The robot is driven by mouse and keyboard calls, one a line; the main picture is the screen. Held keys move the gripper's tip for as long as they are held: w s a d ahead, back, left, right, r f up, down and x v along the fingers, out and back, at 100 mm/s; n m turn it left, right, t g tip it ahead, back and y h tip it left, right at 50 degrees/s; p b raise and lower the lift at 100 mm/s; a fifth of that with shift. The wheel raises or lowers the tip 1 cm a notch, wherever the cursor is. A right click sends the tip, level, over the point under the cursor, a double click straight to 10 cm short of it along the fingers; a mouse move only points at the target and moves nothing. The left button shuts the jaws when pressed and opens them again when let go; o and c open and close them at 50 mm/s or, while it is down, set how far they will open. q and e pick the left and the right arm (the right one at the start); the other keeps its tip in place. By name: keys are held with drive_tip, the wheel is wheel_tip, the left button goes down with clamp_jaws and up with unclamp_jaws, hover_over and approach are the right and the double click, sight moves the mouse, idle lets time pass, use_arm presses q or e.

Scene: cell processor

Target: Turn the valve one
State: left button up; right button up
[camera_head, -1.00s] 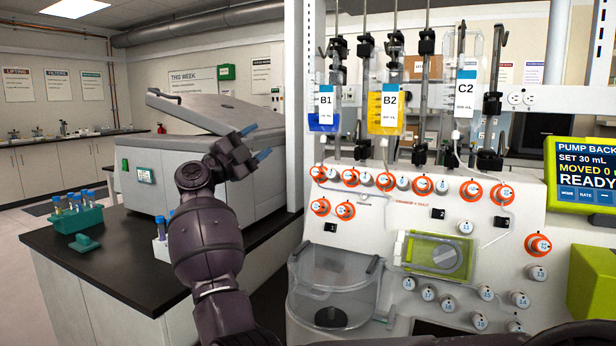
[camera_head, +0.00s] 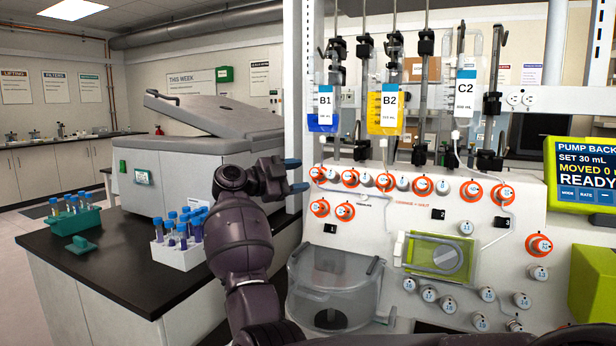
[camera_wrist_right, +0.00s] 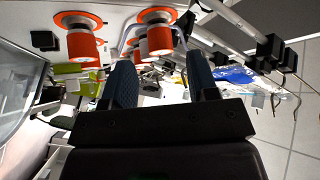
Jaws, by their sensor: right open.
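The white processor panel (camera_head: 520,215) carries a row of numbered valve knobs, several with orange rings. The leftmost orange-ringed knob of the upper row (camera_head: 317,173) is just right of my right gripper (camera_head: 296,175). Its number is too small to read, so I cannot tell for sure which knob is valve one. My right gripper is open and empty, its blue fingertips pointing right and apart from the knob. In the right wrist view, orange knobs (camera_wrist_right: 83,44) stand beyond the open fingers (camera_wrist_right: 163,85). My left gripper does not show.
Bags B1 (camera_head: 325,115), B2 (camera_head: 388,110) and C2 (camera_head: 466,95) hang above the panel. A clear bowl (camera_head: 335,285) juts out below my right gripper. A white tube rack (camera_head: 178,255) stands on the black bench at left. A pump screen (camera_head: 585,175) is at far right.

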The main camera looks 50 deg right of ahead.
sight(312, 174)
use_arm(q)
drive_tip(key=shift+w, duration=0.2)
use_arm(e)
drive_tip(key=shift+x, duration=1.8)
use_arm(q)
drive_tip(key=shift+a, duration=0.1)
use_arm(e)
drive_tip(key=shift+c, duration=0.2)
drive_tip(key=c, duration=0.9)
drive_tip(key=shift+s+r+n+t+p, duration=0.15)
drive_tip(key=shift+r+n+t+p, duration=0.25)
drive_tip(key=shift+p, duration=0.95)
drive_tip(key=shift+f+n+h+p, duration=0.25)
drive_tip(key=shift+n+h+p, duration=0.05)
drive_tip(key=shift+n+h, duration=0.1)
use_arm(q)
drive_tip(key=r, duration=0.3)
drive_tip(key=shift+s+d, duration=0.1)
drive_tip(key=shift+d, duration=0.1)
use_arm(e)
drive_tip(key=shift+f, duration=0.15)
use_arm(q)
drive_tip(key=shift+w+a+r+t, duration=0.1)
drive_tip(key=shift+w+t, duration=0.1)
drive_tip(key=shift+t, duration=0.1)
use_arm(e)
drive_tip(key=o, duration=0.9)
